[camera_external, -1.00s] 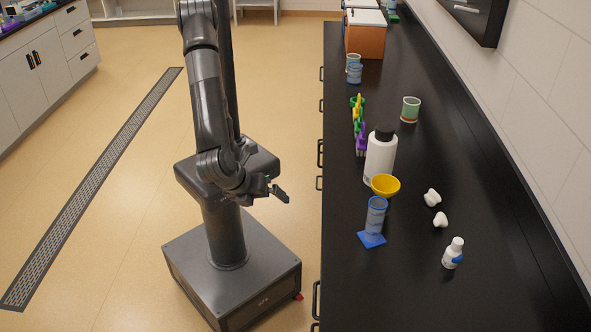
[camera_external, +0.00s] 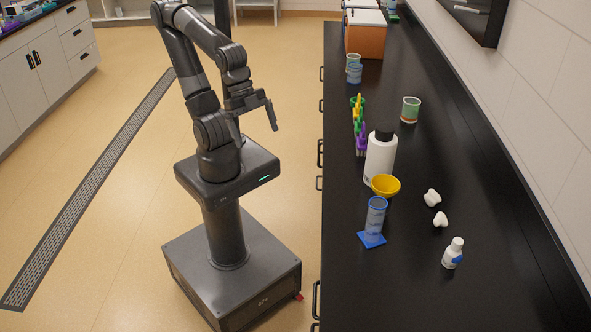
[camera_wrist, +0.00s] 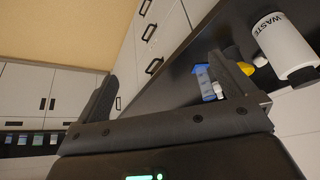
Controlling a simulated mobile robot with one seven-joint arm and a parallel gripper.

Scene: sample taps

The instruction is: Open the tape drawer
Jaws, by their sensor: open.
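My gripper (camera_external: 268,118) hangs open and empty in the air left of the black bench, apart from it. In the wrist view its two fingers (camera_wrist: 170,92) are spread wide with nothing between them. Bench drawer fronts (camera_wrist: 140,45) with black handles (camera_wrist: 154,66) show beyond the fingers, and those in view look shut. In the external view only the handles (camera_external: 320,153) stick out along the bench's left edge, and the fronts are hidden. I cannot tell which drawer is the tape drawer, as no label is readable.
The black bench top (camera_external: 430,280) holds a white bottle (camera_external: 380,158) marked WASTE, a yellow funnel (camera_external: 385,185), a blue cylinder (camera_external: 376,215), a small white bottle (camera_external: 453,253) and a colourful rack (camera_external: 359,125). Floor (camera_external: 285,90) between my base and the bench is clear.

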